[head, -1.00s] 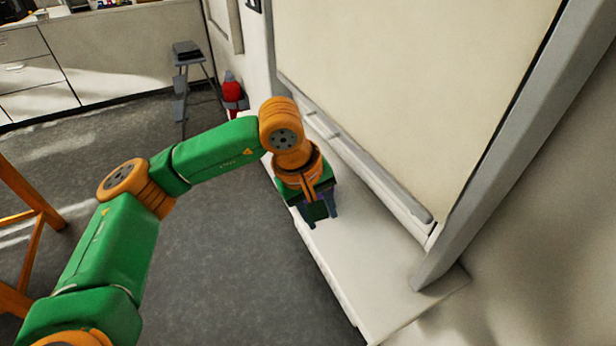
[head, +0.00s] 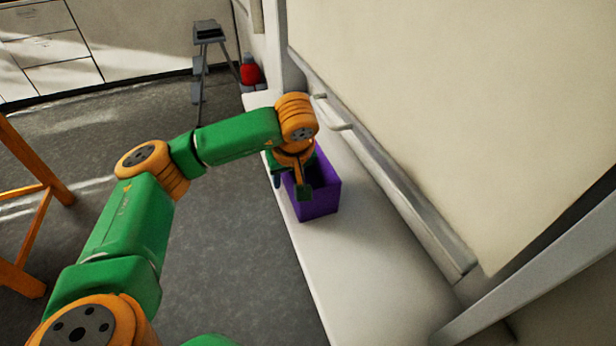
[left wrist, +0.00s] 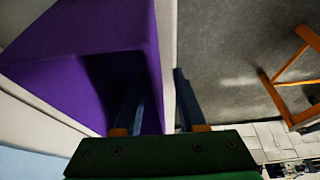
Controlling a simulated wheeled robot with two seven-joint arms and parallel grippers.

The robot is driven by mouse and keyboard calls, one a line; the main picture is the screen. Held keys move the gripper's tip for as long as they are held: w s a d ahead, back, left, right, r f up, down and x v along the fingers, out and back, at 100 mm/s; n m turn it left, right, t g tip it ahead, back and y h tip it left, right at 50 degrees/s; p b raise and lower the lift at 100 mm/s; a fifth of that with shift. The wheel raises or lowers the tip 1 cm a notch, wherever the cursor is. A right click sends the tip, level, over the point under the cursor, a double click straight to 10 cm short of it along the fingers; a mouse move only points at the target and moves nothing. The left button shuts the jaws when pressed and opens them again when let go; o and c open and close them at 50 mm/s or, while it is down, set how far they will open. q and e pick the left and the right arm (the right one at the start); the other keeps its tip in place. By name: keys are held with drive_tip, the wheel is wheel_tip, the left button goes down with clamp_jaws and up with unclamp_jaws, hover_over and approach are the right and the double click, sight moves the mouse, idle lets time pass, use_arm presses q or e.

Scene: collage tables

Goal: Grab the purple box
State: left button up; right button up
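The purple box (head: 322,202) is open-topped and stands on the white ledge. It also fills the left side of the left wrist view (left wrist: 70,85). My left gripper (head: 290,190) is at the box's left wall, partly covering it in the head view. In the left wrist view the gripper (left wrist: 158,98) has its two blue fingers apart. One finger is over the inside of the box and the other is outside its wall, with the wall between them. I cannot tell whether either finger touches the wall. My right gripper is not in view.
The white ledge (head: 370,255) runs along the wall below a large whiteboard (head: 430,100) with a tray (head: 390,185). An orange wooden frame (head: 35,235) stands at the left. A dark step stool (head: 208,35) and a red object (head: 250,72) are behind. The grey floor between is clear.

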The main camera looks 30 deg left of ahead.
use_arm(q)
drive_tip(key=shift+w+a+f, duration=0.2)
drive_tip(key=shift+f, duration=0.4)
drive_tip(key=shift+s, duration=0.1)
clamp_jaws()
idle(0.8)
